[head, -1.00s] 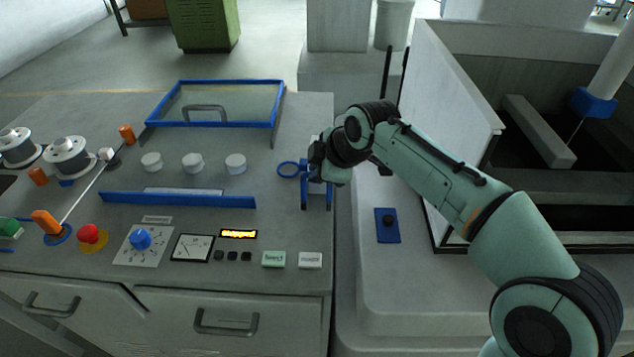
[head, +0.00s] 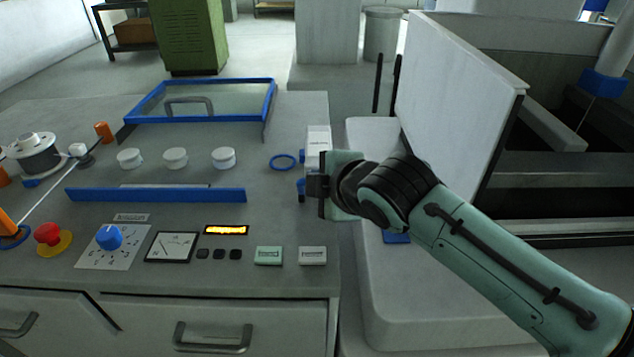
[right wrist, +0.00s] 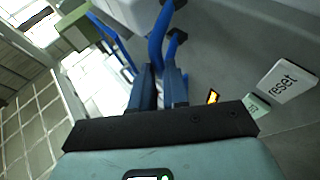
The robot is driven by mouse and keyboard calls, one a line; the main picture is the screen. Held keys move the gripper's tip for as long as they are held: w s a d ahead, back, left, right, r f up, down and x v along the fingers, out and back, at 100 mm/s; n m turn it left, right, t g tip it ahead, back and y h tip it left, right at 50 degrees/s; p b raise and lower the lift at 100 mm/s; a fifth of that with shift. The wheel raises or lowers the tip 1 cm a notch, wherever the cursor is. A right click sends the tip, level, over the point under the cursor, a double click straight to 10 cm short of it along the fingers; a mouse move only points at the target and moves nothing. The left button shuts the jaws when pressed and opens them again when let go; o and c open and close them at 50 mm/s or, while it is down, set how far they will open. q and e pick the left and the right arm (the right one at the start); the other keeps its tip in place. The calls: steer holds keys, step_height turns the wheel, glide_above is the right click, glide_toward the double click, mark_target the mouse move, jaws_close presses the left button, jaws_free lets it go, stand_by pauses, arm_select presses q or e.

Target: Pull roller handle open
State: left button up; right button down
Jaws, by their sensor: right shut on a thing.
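The blue roller handle (right wrist: 158,42) shows in the right wrist view as a bent blue bar running down from a white block. My right gripper (right wrist: 160,88) has its dark blue fingers closed around the lower end of this bar. In the head view my right gripper (head: 303,188) is at the right edge of the grey console, pointing left, just in front of the white block (head: 318,140). My wrist hides most of the handle there, and only small blue parts show. My left gripper is in neither current view.
A blue ring (head: 283,162) lies left of the white block. Three white knobs (head: 175,158) and a long blue bar (head: 155,195) are further left. A white upright panel (head: 455,100) stands behind my right arm.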

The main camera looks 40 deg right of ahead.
arm_select(q)
steer(key=shift+s, duration=0.15)
arm_select(e)
steer(key=shift+a+f, duration=0.15)
steer(key=shift+f, duration=0.4)
steer(key=c, duration=1.1)
jaws_free()
steer(key=shift+s, duration=0.15)
steer(key=shift+r, duration=0.15)
steer(key=shift+r, duration=0.1)
steer(key=shift+s+r, duration=0.25)
steer(key=shift+s, duration=0.05)
arm_select(q)
steer(key=w+d+r+t+p, duration=0.1)
steer(key=w+r+p, duration=0.2)
steer(key=w+r, duration=0.1)
steer(key=shift+w+r+t, duration=0.2)
steer(key=shift+r+t, duration=0.2)
steer(key=shift+r, duration=0.35)
arm_select(e)
steer(key=v, duration=1.2)
steer(key=shift+s+r, duration=0.1)
steer(key=shift+r, duration=0.15)
